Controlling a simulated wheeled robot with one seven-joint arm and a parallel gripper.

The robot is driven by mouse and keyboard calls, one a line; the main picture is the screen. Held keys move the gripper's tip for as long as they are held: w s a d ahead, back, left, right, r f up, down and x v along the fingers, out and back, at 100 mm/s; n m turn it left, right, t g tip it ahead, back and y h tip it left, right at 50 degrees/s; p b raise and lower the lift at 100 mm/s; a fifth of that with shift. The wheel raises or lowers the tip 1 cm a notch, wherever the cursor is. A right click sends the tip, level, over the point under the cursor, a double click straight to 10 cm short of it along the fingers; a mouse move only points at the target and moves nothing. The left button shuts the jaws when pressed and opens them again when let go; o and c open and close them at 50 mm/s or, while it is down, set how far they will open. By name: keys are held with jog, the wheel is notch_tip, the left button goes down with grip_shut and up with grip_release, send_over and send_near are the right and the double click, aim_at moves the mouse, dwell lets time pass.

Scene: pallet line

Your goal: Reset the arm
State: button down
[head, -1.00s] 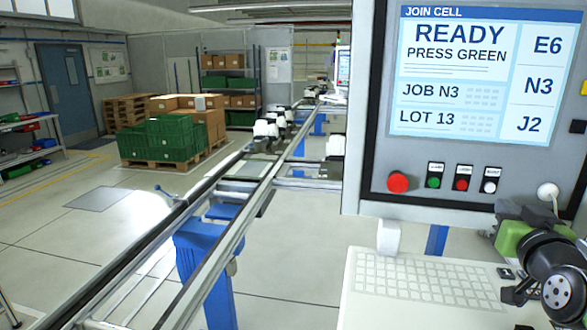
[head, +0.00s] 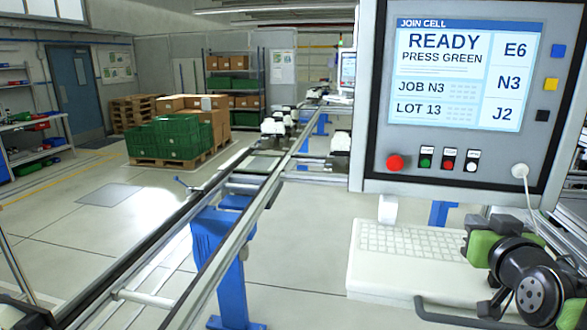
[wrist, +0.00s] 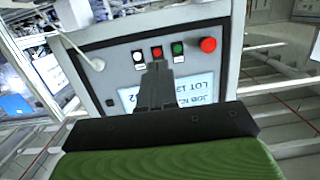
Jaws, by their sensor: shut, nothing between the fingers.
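My gripper (wrist: 157,68) shows in the wrist view as dark fingers held together, empty, in front of the control panel (wrist: 116,78). The fingers overlap the panel's lower part in the picture; I cannot tell the exact gap. In the head view my black and green arm is at the lower right, beside the panel and over the keyboard's right side; the fingertips are not clear there. The panel's screen (head: 455,75) reads READY, PRESS GREEN. Below it are a red mushroom button (head: 395,162), a green button (head: 426,163), a red button (head: 448,165) and a white button (head: 471,167).
A keyboard shelf (head: 420,248) juts out under the panel, close to my arm. A conveyor rail (head: 215,240) on blue legs runs away at the left. Green crates (head: 165,138) and cartons stand on a pallet farther back. Open floor (head: 60,235) lies left of the rail.

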jog(key=s+a+f+n+g+y, duration=0.1)
jog(key=s+a+f+g+y, duration=0.2)
jog(key=a, duration=0.4)
jog(key=s+a+f+n+g+y, duration=0.1)
jog(key=s+a+f, duration=0.2)
jog(key=a+f, duration=0.35)
jog(key=s+a+f+g, duration=0.3)
jog(key=s, duration=0.5)
jog(key=s+a+f+n+g, duration=0.1)
jog(key=s+a+f+g, duration=0.2)
jog(key=s, duration=0.4)
jog(key=shift+s+a+f, duration=0.4)
jog(key=shift+a+f, duration=0.35)
